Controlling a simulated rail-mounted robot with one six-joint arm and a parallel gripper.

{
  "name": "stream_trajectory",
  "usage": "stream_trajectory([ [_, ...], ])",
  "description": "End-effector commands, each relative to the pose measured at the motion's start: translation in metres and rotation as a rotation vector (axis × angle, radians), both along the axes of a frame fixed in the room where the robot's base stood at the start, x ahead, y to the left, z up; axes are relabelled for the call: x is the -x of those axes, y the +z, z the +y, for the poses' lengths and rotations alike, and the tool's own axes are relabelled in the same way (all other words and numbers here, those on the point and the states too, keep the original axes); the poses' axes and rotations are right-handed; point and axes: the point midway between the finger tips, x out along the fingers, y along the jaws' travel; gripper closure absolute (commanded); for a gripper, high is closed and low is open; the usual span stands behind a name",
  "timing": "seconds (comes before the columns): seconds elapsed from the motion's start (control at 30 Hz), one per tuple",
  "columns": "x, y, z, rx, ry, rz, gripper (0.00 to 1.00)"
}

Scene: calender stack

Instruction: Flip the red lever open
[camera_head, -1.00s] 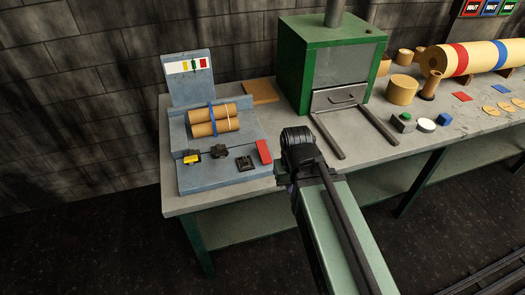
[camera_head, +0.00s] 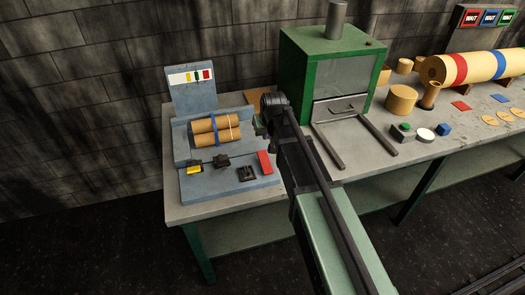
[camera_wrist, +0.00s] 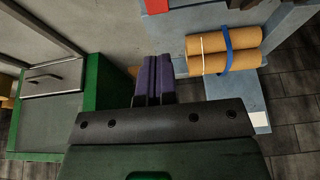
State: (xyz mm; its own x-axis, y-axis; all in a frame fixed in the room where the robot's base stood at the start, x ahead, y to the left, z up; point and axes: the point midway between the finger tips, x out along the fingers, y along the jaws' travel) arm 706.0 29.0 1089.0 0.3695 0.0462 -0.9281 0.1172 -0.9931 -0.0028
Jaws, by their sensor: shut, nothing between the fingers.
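The red lever (camera_head: 265,162) is a flat red piece at the right edge of the blue-grey calender unit (camera_head: 215,192). It stands upright or slightly tilted; I cannot tell exactly. A red edge (camera_wrist: 180,4) shows at the top of the wrist view, cut off by the frame. My gripper (camera_head: 259,127) is behind and above the lever, near the unit's right side, and apart from the lever. In the wrist view the purple fingers (camera_wrist: 153,78) are shut together and empty, over the grey tabletop. In the head view my wrist partly hides the fingers.
Two tan rolls (camera_head: 216,130) with a blue band sit on the unit. A yellow piece (camera_head: 194,169) and dark knobs are at its front. The green oven (camera_head: 325,65) stands close on the right, with two rails in front. Tan cylinders stand further right.

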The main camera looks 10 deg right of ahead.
Motion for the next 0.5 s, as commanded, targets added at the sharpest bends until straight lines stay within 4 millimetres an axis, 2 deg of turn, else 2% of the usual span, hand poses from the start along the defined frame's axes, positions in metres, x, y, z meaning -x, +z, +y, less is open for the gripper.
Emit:
stream_trajectory([
  [0.33, 0.001, -0.002, 0.0, 0.002, 0.005, -0.009, 1.0],
  [0.5, -0.005, -0.019, 0.0, 0.002, 0.005, -0.009, 1.0],
])
